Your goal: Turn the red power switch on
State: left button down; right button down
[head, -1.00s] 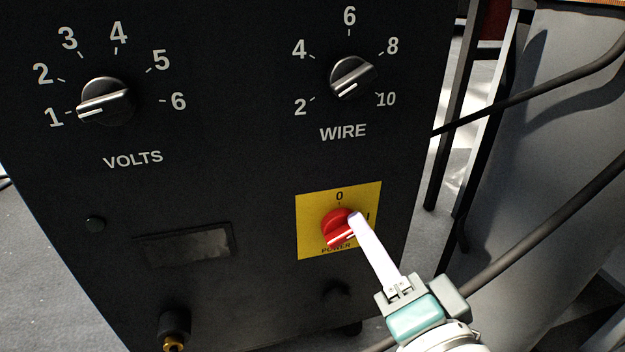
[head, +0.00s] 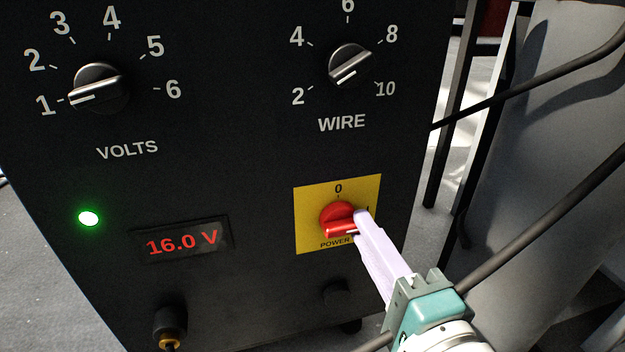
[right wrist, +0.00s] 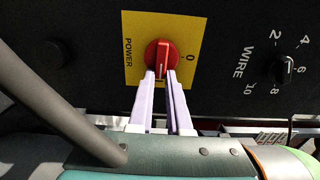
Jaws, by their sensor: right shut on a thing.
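The red power switch (head: 340,219) sits on a yellow plate (head: 311,238) marked 0 and POWER, low on the black machine panel. Its white-marked end points right, toward the mark at the plate's right side. My right gripper (head: 360,223) comes in from the lower right with its pale fingers at the switch. In the right wrist view the red switch (right wrist: 161,58) is between the two fingertips (right wrist: 162,74), which are shut on it. The green lamp (head: 88,218) is lit and the display (head: 183,242) reads 16.0 V. My left gripper is not in view.
The VOLTS knob (head: 98,88) and the WIRE knob (head: 350,65) are above on the panel. A brass-tipped socket (head: 169,325) is at lower left. Dark cables (head: 540,228) and a grey cylinder (head: 545,110) stand to the right.

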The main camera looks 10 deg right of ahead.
jog(key=c, duration=0.9)
grip_release()
jog(key=shift+o, duration=0.2)
jog(key=shift+s, duration=0.1)
jog(key=s+p, duration=0.3)
jog(key=s, duration=0.6)
jog(key=shift+s+d, duration=0.15)
jog(key=shift+s, duration=0.25)
